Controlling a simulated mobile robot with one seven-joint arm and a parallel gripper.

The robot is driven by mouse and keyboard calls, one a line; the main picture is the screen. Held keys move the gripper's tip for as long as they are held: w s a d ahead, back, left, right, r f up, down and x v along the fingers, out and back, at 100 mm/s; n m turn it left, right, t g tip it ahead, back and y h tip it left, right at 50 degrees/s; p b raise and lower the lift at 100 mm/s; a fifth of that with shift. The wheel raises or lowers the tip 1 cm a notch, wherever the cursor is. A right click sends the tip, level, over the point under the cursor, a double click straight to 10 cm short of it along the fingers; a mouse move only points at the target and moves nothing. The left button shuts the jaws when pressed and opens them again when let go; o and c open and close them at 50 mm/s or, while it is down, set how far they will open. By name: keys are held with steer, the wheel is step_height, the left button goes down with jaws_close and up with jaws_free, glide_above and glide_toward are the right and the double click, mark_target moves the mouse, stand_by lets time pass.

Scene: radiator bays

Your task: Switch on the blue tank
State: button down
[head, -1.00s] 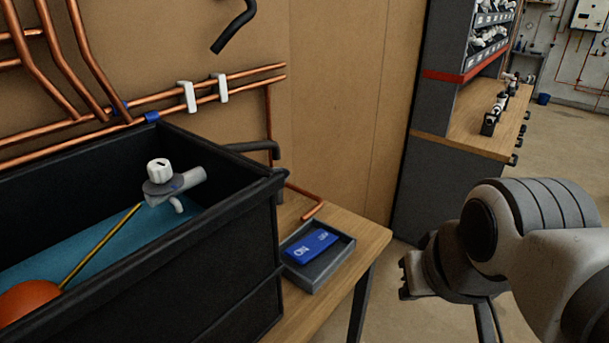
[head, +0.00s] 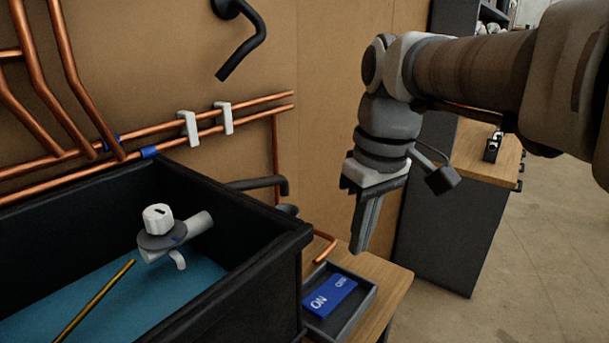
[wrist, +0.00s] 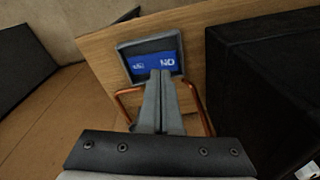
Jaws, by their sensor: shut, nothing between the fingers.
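My gripper (head: 360,250) points down, shut and empty, above the tray's back side. In the wrist view its fingertips (wrist: 160,74) overlap the tag's near edge; contact cannot be told.
Copper pipes (head: 60,80) with white clips (head: 188,128) run along the back panel. A black bent pipe (head: 245,50) juts out above, and another (head: 262,185) near the tank's right corner. A second bench (head: 475,150) stands behind. Floor at the right is clear.

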mark_target(313, 309)
steer(key=w+a+n+g, duration=0.2)
steer(key=w+a+n, duration=0.1)
steer(key=w, duration=0.2)
steer(key=shift+a+n+g+b, duration=0.3)
steer(key=shift+n+b, duration=0.1)
steer(key=shift+f, duration=0.15)
steer(key=f, duration=0.4)
steer(key=s+a+f, duration=0.1)
steer(key=f, duration=0.4)
steer(key=s+f+b, duration=0.1)
steer(key=f, duration=0.3)
steer(key=shift+s+a+f, duration=0.1)
steer(key=shift+a+f, duration=0.2)
steer(key=shift+a, duration=0.05)
steer(key=t+b, duration=0.1)
steer(key=s+f+t+h+b, duration=0.1)
steer(key=b, duration=0.1)
steer(key=shift+a+f, duration=0.2)
steer(key=shift+a, duration=0.2)
steer(key=shift+s+a+f, duration=0.15)
steer(key=shift+s+f, duration=0.1)
steer(key=shift+f, duration=0.15)
